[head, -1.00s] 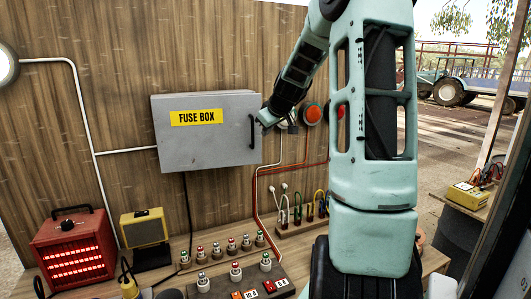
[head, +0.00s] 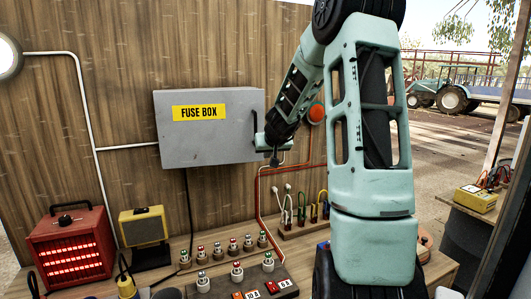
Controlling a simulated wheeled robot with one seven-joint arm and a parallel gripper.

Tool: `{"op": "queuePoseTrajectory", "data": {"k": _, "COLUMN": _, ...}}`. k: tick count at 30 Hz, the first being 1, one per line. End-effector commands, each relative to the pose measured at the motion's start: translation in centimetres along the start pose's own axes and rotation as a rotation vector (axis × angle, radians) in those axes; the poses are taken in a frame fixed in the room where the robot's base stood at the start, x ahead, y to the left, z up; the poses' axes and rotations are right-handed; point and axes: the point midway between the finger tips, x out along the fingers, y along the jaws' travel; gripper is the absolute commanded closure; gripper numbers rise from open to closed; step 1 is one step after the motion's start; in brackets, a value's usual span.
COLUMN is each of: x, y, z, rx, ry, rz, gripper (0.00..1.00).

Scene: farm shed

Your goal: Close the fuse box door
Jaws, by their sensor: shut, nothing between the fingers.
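The fuse box (head: 205,140) is a grey metal box on the wooden wall, with a yellow "FUSE BOX" label (head: 198,112) on its door. The door faces me and looks shut or nearly so; any small gap at its right edge cannot be made out. The dark handle (head: 254,120) stands upright near the door's right edge. My gripper (head: 272,158) is at the lower right corner of the box, below the handle. It is shut with nothing in it. Its fingertips are small and partly hidden, and I cannot tell whether it touches the door.
A red heater (head: 75,250), a yellow speaker-like box (head: 143,227) and several fuses (head: 231,245) stand on the bench below. A red button (head: 316,112) and cables are on the wall right of my gripper.

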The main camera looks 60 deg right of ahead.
Motion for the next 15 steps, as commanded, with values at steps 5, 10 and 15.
{"op": "queuePoseTrajectory", "data": {"k": 5, "x": 1.3, "y": 0.0, "z": -2.1, "rx": 0.0, "ry": 0.001, "rz": -0.001, "gripper": 1.0}}
{"op": "queuePoseTrajectory", "data": {"k": 10, "x": 2.2, "y": 0.0, "z": -2.7, "rx": -0.001, "ry": 0.002, "rz": 0.0, "gripper": 1.0}}
{"op": "queuePoseTrajectory", "data": {"k": 15, "x": 2.4, "y": 0.0, "z": -2.7, "rx": -0.002, "ry": 0.001, "rz": 0.0, "gripper": 1.0}}
